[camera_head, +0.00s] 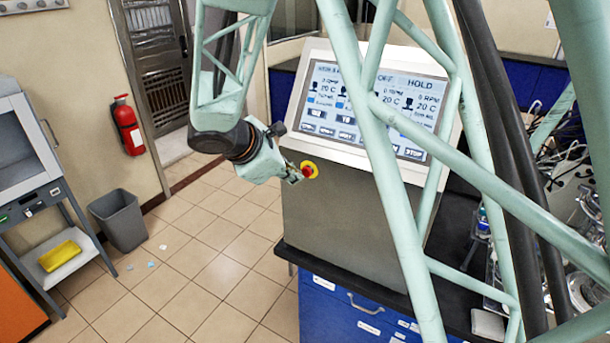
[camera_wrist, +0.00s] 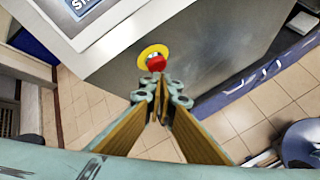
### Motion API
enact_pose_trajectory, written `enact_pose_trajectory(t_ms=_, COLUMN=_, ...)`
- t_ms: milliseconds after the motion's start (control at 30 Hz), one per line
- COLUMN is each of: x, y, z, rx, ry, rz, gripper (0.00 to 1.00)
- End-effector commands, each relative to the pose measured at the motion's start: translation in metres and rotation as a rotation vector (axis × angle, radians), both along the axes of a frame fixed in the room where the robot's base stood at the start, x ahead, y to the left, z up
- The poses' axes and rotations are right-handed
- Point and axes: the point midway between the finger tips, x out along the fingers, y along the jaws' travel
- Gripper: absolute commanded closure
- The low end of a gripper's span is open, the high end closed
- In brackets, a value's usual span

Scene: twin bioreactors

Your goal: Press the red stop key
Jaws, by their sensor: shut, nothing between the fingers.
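A red button (camera_head: 307,171) on a round yellow collar sits on the side of the grey bioreactor console, below its screen. In the wrist view the red button (camera_wrist: 156,62) shows just beyond the fingertips. My gripper (camera_head: 293,176) is shut and empty, its tips beside the button at its left in the head view. In the wrist view the gripper tips (camera_wrist: 160,90) point toward the button; I cannot tell whether they touch it. The touch screen (camera_head: 370,108) faces up at a tilt and carries a key labelled STOP (camera_head: 412,154), partly behind my arm's struts.
The grey console (camera_head: 330,225) stands on a dark worktop over blue drawers (camera_head: 345,308). Glassware and tubing (camera_head: 575,190) crowd the bench at the right. A grey bin (camera_head: 120,220) and a fire extinguisher (camera_head: 127,126) are at the left. The tiled floor between is mostly clear.

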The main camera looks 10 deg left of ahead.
Motion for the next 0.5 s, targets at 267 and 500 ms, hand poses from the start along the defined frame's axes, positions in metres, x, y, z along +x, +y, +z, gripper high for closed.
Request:
enact_pose_trajectory(t_ms=267, x=-0.0004, y=0.0002, z=0.0001, rx=0.000, ry=0.000, rz=0.000, gripper=1.00)
enact_pose_trajectory(t_ms=500, x=-0.0081, y=0.0027, z=0.0000, rx=0.000, ry=0.000, rz=0.000, gripper=1.00)
